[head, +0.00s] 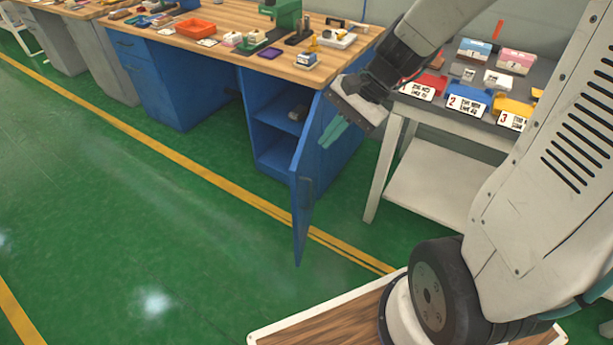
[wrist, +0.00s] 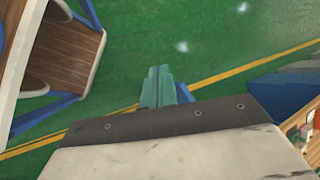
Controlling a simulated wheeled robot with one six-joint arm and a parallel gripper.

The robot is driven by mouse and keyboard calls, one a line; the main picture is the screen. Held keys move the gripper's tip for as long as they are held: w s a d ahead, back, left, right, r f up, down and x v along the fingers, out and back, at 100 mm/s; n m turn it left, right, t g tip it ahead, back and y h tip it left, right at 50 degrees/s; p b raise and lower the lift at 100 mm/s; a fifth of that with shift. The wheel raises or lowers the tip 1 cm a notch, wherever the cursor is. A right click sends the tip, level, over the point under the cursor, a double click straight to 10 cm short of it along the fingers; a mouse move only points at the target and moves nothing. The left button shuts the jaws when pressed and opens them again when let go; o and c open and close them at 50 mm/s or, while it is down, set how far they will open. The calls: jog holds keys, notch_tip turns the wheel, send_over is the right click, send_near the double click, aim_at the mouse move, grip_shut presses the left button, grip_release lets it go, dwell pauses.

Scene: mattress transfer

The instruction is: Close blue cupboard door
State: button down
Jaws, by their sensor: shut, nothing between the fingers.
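The blue cupboard door (head: 304,195) stands open in the head view, swung out from the right side of the blue cupboard (head: 262,105) under the wooden workbench. The cupboard's inside and shelf show, with a dark object (head: 298,113) on the shelf. My gripper (head: 334,133) has green fingers that are shut and empty. In the head view it appears near the upper part of the door, on its right side; I cannot tell if it touches. In the wrist view my gripper (wrist: 159,76) points over the green floor, with a bit of blue (wrist: 185,93) beside the fingers.
The workbench (head: 230,20) carries trays and tools. A grey table (head: 455,120) with labelled bins stands to the right, its leg close to the cupboard. The green floor (head: 150,210) in front of the door is clear, with yellow lines.

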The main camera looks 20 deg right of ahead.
jog(key=w+d+f+m+t+y, duration=0.1)
jog(key=w+d+f+m, duration=0.15)
jog(key=f+m, duration=0.2)
jog(key=w+d+f+m+t, duration=0.1)
jog(key=w+d+f+m, duration=0.1)
jog(key=w+f+m, duration=0.3)
jog(key=m+t, duration=0.2)
jog(key=m, duration=0.3)
send_near(298, 181)
notch_tip(298, 181, down, 4)
jog(key=w+a, duration=0.1)
jog(key=a, duration=0.2)
jog(key=shift+w+a+f+h, duration=0.1)
jog(key=shift+w+f+h, duration=0.1)
jog(key=shift+w+h, duration=0.2)
jog(key=shift+w+a, duration=0.2)
jog(key=shift+a, duration=0.1)
